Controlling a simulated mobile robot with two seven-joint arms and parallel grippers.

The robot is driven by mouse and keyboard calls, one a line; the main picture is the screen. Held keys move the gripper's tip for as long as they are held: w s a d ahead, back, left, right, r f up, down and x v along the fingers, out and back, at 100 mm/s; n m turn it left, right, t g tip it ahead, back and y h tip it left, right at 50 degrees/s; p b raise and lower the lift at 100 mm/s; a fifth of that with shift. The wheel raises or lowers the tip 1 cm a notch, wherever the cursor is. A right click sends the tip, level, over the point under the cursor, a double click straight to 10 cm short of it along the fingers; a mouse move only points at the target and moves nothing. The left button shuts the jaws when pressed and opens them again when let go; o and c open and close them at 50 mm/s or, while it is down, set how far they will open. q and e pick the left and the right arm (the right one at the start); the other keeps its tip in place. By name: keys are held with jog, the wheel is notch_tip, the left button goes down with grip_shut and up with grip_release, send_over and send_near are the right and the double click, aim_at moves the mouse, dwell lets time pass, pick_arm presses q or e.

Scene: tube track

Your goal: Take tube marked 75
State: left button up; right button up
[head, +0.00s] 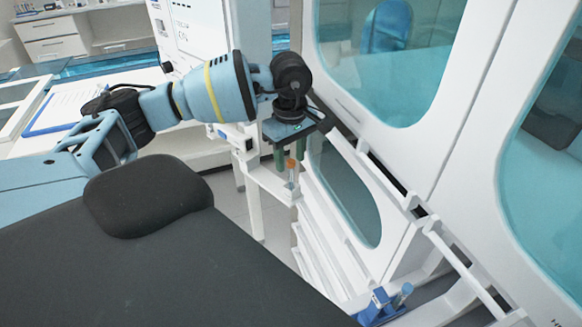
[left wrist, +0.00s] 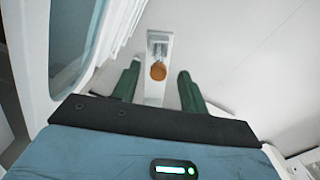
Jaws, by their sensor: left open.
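A tube with an orange cap (head: 291,165) stands upright at the end of the white track (head: 268,184), below and beside my left gripper. In the left wrist view its orange cap (left wrist: 158,71) shows between the two green fingers. My left gripper (head: 289,157) is open and points down, with its fingers around the cap's sides and apart from it in the wrist view. I cannot read any number on the tube. My right gripper is not in view.
A white machine with blue-tinted windows (head: 385,60) stands close on the right of the left gripper. White rails (head: 385,178) run along its side. A blue holder with a tube (head: 381,306) sits lower right. A clipboard (head: 55,110) lies on the bench at left.

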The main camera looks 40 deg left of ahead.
aim_at(291, 179)
pick_arm(q)
jog(key=shift+w+f+p, duration=0.1)
jog(key=shift+f+p, duration=0.3)
jog(key=shift+f, duration=2.2)
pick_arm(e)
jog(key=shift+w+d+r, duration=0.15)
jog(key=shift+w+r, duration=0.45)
pick_arm(q)
jog(key=shift+c, duration=0.4)
jog(key=c, duration=0.8)
jog(key=shift+o, duration=0.2)
jog(key=shift+r, duration=0.1)
